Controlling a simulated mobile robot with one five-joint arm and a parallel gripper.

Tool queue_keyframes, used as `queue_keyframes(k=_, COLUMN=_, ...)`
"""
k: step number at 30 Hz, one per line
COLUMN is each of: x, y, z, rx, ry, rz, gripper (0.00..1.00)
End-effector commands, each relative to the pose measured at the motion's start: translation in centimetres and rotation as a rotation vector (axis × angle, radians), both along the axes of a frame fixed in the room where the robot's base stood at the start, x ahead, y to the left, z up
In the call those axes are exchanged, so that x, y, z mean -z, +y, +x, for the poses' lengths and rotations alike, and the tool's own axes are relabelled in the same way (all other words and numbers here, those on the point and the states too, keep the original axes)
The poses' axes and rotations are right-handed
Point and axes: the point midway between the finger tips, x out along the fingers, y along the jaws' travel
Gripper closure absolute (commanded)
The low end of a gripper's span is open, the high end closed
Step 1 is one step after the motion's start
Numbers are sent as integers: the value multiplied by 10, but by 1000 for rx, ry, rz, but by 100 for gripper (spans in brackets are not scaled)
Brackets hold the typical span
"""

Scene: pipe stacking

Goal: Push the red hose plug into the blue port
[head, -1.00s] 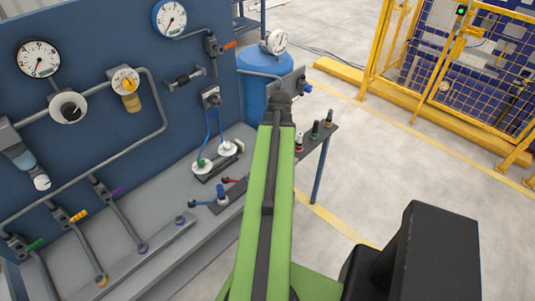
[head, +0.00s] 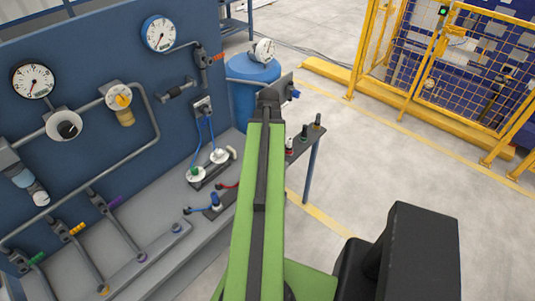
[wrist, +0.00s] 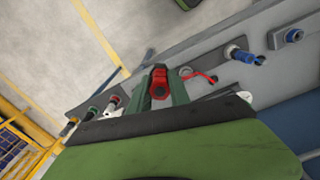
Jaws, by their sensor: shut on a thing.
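My gripper (wrist: 159,97) has two dark green fingers, shut on the red hose plug (wrist: 159,79) in the wrist view. In the head view my green arm hides the gripper and the plug. A small port with a blue ring (head: 177,228) sits on the bench rail in the head view, left of my arm. It seems to be the dark blue ring at the upper right of the wrist view (wrist: 294,35). The held plug is apart from it.
A shelf holds several upright plugs (head: 304,132) right of my arm. A blue tank (head: 253,95) stands behind.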

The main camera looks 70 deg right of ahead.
Motion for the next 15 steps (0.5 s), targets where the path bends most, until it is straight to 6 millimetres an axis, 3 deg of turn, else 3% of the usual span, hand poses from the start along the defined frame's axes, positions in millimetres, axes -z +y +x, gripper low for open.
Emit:
queue_keyframes(k=6, x=-25, y=0, z=0, rx=0, ry=0, rz=0, gripper=100)
queue_keyframes(k=15, x=-25, y=0, z=0, rx=0, ry=0, rz=0, gripper=100)
